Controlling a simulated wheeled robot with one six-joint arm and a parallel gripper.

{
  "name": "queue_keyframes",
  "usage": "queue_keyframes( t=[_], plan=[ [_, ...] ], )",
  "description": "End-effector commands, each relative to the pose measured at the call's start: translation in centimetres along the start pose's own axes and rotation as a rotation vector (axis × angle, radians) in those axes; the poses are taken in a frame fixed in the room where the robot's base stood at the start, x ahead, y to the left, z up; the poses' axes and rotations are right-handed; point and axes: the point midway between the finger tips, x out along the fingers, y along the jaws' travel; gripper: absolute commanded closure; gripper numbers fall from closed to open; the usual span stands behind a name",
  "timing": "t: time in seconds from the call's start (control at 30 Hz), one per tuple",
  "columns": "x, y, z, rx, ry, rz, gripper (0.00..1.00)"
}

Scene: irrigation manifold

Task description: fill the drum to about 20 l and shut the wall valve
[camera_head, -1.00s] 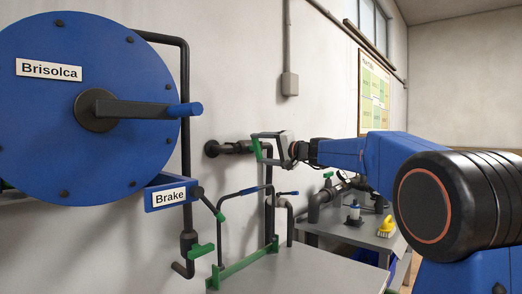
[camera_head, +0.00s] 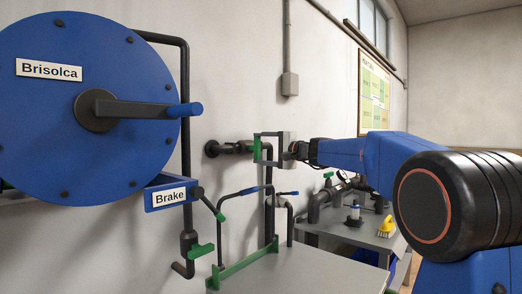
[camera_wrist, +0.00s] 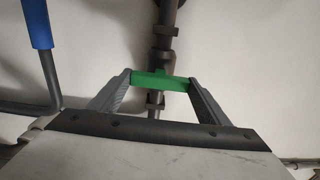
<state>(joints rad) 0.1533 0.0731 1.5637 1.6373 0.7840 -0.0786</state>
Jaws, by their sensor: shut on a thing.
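The wall valve (camera_head: 236,147) sticks out from the pale wall at the middle of the head view, on a dark pipe stub. Its green handle (camera_head: 256,150) stands upright there. My gripper (camera_head: 262,149) is shut on this handle. In the wrist view the green handle (camera_wrist: 165,86) lies crosswise between the two grey fingertips, which touch its ends. The valve's dark pipe (camera_wrist: 166,38) runs up behind it. I cannot make out the drum or any water level in either view.
A big blue reel (camera_head: 60,130) marked Brisolca, with a crank and a Brake box (camera_head: 170,196), hangs at the left. A yellow brush (camera_head: 386,228) lies on the right bench.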

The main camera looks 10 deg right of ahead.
Motion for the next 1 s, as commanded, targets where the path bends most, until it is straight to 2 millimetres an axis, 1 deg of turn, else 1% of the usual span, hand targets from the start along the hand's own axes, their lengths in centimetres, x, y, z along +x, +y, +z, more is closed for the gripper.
queue_keyframes(
  t=[0.13,0.17,0.2,0.23,0.53,0.67,0.77,1.0],
  plan=[
    [0.0,0.1,-0.1,0.002,0.001,0.001,0.52],
    [0.0,0.1,-0.1,0.002,0.001,0.001,0.27],
    [0.0,0.1,-0.1,0.002,0.001,0.001,0.18],
    [0.0,0.1,-0.1,0.002,0.001,0.001,0.11],
    [-0.1,0.1,0.0,0.000,0.001,0.000,0.11],
    [-0.8,0.0,-0.1,0.000,0.001,0.000,0.11],
    [-2.1,0.0,-0.1,0.000,0.002,0.000,0.11],
    [-6.8,0.0,-0.1,0.000,0.004,0.000,0.11]
  ],
)
